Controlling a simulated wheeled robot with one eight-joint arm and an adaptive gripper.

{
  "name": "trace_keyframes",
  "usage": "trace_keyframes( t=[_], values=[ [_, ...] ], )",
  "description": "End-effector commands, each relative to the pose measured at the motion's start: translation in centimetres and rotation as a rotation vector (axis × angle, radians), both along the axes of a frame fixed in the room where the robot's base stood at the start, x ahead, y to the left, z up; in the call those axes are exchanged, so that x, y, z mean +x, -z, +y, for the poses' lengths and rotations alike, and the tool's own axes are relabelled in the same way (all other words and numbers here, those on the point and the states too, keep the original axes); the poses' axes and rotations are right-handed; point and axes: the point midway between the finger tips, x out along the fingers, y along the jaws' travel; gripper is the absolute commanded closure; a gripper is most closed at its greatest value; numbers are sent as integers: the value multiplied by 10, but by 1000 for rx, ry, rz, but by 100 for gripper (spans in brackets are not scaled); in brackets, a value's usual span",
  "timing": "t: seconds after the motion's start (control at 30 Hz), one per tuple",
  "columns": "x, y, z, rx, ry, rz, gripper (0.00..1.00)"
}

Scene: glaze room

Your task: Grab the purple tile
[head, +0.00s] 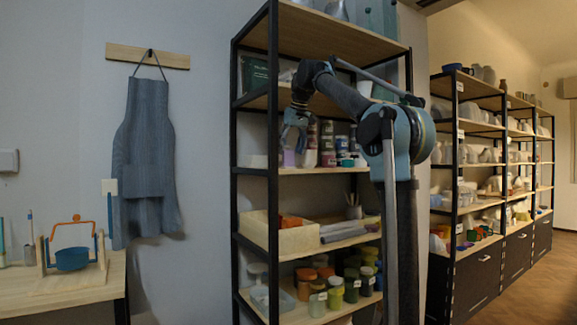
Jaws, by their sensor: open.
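My gripper (295,143) is open and points down in front of the middle shelf of the near rack. A small pale purple thing (289,158) shows just below my fingers, on that shelf. It looks like the purple tile, but it is too small and dark to be sure of its shape. Nothing shows between my fingers. I cannot tell how much depth lies between my fingers and the purple thing.
Several jars (327,142) stand close to the right of my gripper. A wooden box (283,234) and grey slabs (344,231) lie on the shelf below. A dark rack post (272,180) stands just left. A blue apron (145,155) hangs on the wall.

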Motion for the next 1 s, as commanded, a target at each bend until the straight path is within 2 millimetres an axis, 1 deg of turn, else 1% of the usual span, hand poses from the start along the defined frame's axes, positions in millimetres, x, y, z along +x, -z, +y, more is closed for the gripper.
trace_keyframes(
  t=[0.2, 0.33, 0.43, 0.67, 0.77, 0.8, 0.9, 1.0],
  values=[
    [13, 26, 5, 0, 0, 0, 32],
    [17, 38, 8, 0, 0, 0, 32],
    [19, 43, 9, 0, 0, 0, 32],
    [19, 44, 9, 0, 0, 0, 32],
    [19, 44, 9, 0, 0, 0, 52],
    [19, 44, 9, 0, 0, 0, 61],
    [19, 44, 9, 0, 0, 0, 82],
    [19, 44, 9, 0, 0, 0, 82]
  ],
)
